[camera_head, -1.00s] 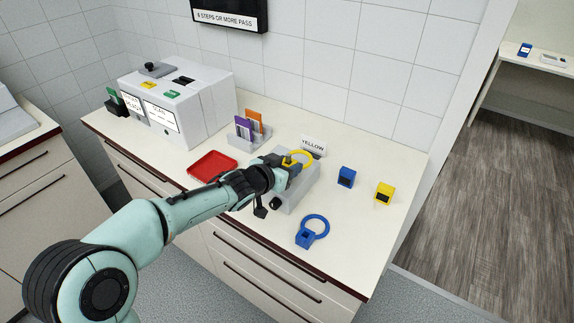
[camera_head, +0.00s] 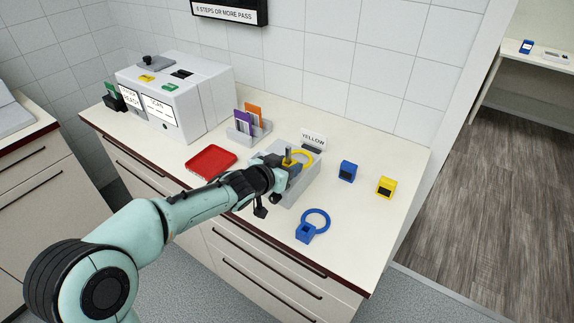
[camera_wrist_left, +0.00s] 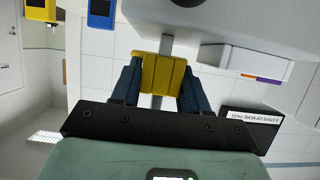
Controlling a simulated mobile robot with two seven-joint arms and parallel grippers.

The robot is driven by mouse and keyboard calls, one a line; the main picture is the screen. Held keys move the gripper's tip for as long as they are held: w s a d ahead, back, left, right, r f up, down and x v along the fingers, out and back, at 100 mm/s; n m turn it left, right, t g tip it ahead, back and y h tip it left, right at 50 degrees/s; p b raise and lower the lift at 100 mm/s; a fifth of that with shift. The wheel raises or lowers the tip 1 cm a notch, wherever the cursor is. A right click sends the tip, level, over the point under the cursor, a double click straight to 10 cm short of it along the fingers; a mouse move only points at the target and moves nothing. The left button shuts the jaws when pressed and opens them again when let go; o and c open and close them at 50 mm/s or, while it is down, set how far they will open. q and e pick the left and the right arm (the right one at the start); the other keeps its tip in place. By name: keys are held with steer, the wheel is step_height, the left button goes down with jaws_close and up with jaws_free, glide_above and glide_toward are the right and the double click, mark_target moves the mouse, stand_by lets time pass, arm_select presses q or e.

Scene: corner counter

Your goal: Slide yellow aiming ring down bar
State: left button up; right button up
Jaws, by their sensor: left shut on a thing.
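The yellow aiming ring (camera_head: 303,157) is at the grey box unit (camera_head: 308,186) on the counter. My left gripper (camera_head: 293,170) is shut on its yellow block, which shows between the two dark fingers in the left wrist view (camera_wrist_left: 160,74). The grey bar (camera_head: 287,153) stands up above the gripper in the head view. In the wrist view the bar (camera_wrist_left: 166,46) shows on both sides of the yellow block, in line with it. The fingers hide part of the ring in the head view. My right gripper is in neither view.
A blue ring with a block (camera_head: 313,225) lies at the front right. A blue block (camera_head: 347,171) and a yellow block (camera_head: 385,187) stand to the right. A YELLOW sign (camera_head: 313,138) stands behind. A red tray (camera_head: 193,165) and card holder (camera_head: 240,136) are left.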

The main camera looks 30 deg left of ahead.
arm_select(q)
steer(key=shift+f+b, duration=0.75)
steer(key=shift+f, duration=0.1)
steer(key=o, duration=1.1)
steer(key=shift+o, duration=0.2)
steer(key=shift+s+r, duration=0.15)
steer(key=shift+s, duration=0.05)
steer(key=d+p+v, duration=0.1)
steer(key=p+v, duration=0.4)
steer(key=v, duration=0.7)
steer(key=shift+s+a, duration=0.35)
steer(key=shift+s, duration=0.1)
